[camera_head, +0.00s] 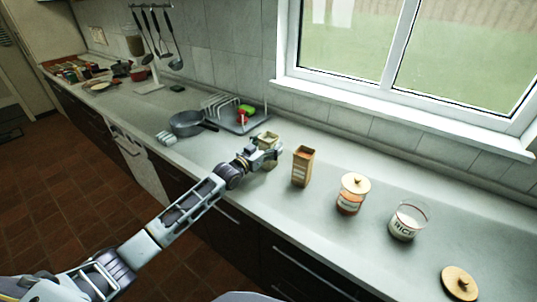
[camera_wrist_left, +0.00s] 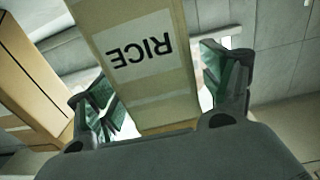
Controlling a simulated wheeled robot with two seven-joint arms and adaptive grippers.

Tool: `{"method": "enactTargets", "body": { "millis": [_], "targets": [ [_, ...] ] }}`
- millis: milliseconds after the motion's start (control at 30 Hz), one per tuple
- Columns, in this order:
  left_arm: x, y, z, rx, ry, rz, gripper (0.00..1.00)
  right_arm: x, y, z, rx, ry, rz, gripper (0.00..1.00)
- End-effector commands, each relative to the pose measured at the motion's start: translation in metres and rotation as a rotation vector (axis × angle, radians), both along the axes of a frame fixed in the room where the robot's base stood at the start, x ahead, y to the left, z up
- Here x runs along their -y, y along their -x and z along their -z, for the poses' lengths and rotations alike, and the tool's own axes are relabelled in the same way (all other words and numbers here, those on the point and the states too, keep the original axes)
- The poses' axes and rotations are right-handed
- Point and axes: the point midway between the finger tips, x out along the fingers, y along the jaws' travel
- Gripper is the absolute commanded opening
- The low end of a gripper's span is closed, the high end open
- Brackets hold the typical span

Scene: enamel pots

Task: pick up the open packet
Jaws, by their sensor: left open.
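A pale packet labelled RICE (camera_wrist_left: 143,50) stands between the spread fingers of my left gripper (camera_wrist_left: 160,85) in the left wrist view, its label upside down there. In the head view this packet (camera_head: 269,137) is partly hidden behind my left gripper (camera_head: 268,153). The fingers are open on either side, and I cannot tell whether they touch it. A brown packet (camera_head: 302,168) with an open-looking top stands upright just right of the gripper; a tan packet face (camera_wrist_left: 25,82) shows at the left of the wrist view. My right gripper is not in view.
Right along the counter (camera_head: 350,240) stand a lidded pot (camera_head: 352,196) and a lidless RICE pot (camera_head: 404,223); a wooden lid (camera_head: 459,283) lies further right. Left of the gripper are a grey pan (camera_head: 186,124) and a dish rack (camera_head: 240,122). The window wall runs behind.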

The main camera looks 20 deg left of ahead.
Motion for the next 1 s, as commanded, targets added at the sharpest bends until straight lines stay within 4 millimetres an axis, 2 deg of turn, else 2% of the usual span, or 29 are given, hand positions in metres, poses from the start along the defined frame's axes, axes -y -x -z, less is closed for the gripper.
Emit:
{"method": "enactTargets", "body": {
  "millis": [500, 900, 967, 1000],
  "targets": [
    [0.0005, -0.0008, 0.0000, 0.000, 0.000, 0.000, 0.79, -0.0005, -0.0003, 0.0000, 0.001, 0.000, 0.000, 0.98],
    [0.0005, -0.0007, 0.0001, 0.000, 0.000, 0.000, 0.28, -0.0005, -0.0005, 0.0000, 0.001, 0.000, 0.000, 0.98],
    [0.0004, -0.0007, 0.0002, 0.000, 0.000, 0.000, 0.20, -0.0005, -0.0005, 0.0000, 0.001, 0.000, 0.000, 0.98],
    [0.0005, -0.0009, -0.0015, 0.003, 0.001, 0.000, 0.19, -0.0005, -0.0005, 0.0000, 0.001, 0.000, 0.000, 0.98]
  ]
}}
